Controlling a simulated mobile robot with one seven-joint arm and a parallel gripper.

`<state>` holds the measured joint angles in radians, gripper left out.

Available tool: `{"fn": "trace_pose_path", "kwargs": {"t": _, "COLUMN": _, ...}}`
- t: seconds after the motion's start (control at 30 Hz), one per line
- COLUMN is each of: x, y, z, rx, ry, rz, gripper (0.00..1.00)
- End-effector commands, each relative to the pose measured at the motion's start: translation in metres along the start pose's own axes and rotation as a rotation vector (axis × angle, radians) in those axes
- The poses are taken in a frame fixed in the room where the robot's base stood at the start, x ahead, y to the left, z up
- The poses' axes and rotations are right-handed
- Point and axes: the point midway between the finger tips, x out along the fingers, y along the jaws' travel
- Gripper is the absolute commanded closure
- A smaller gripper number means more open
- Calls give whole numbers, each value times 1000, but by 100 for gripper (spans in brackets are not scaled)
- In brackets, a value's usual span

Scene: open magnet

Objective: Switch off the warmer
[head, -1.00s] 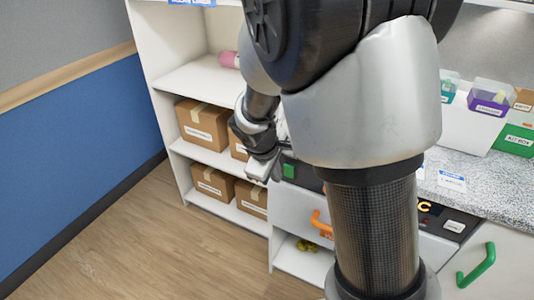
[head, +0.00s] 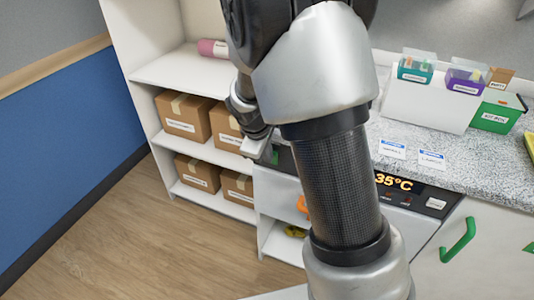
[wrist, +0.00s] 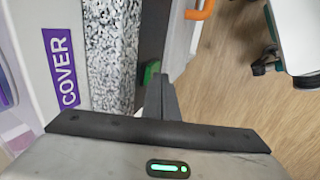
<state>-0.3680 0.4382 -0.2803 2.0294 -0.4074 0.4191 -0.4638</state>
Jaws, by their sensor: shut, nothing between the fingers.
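The warmer's dark front panel shows a lit orange "35°C" display (head: 393,182) in the head view, right of my arm. A green switch (wrist: 150,72) sits on the dark panel in the wrist view, at the counter's edge. In the head view the green switch (head: 275,155) is small and partly covered by my gripper. My gripper (wrist: 160,82) is shut and empty, its fingertips right beside the green switch. I cannot tell whether they touch it. In the head view my gripper (head: 262,146) is at the panel's left end. My arm hides the panel's middle.
White shelves (head: 190,75) with several cardboard boxes stand to the left. An orange handle (wrist: 200,10) and a green handle (head: 458,240) stick out from the fronts below. The wood floor at left is clear.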

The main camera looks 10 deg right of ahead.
Motion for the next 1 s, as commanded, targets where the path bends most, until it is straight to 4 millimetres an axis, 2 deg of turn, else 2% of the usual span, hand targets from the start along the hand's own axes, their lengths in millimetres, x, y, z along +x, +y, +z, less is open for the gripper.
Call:
{"fn": "trace_pose_path", "kwargs": {"t": 0.03, "x": -7, "y": 7, "z": 2, "rx": 5, "ry": -4, "rz": -16, "gripper": 100}}
{"fn": "trace_pose_path", "kwargs": {"t": 0.1, "x": -7, "y": 11, "z": 2, "rx": 5, "ry": -5, "rz": -40, "gripper": 100}}
{"fn": "trace_pose_path", "kwargs": {"t": 0.13, "x": -1, "y": 6, "z": 1, "rx": 1, "ry": -2, "rz": -36, "gripper": 100}}
{"fn": "trace_pose_path", "kwargs": {"t": 0.33, "x": -1, "y": 6, "z": 0, "rx": 1, "ry": -1, "rz": -33, "gripper": 100}}
{"fn": "trace_pose_path", "kwargs": {"t": 0.7, "x": -15, "y": 12, "z": 0, "rx": 1, "ry": -1, "rz": -33, "gripper": 100}}
{"fn": "trace_pose_path", "kwargs": {"t": 1.0, "x": -15, "y": 12, "z": 0, "rx": 1, "ry": -1, "rz": -32, "gripper": 100}}
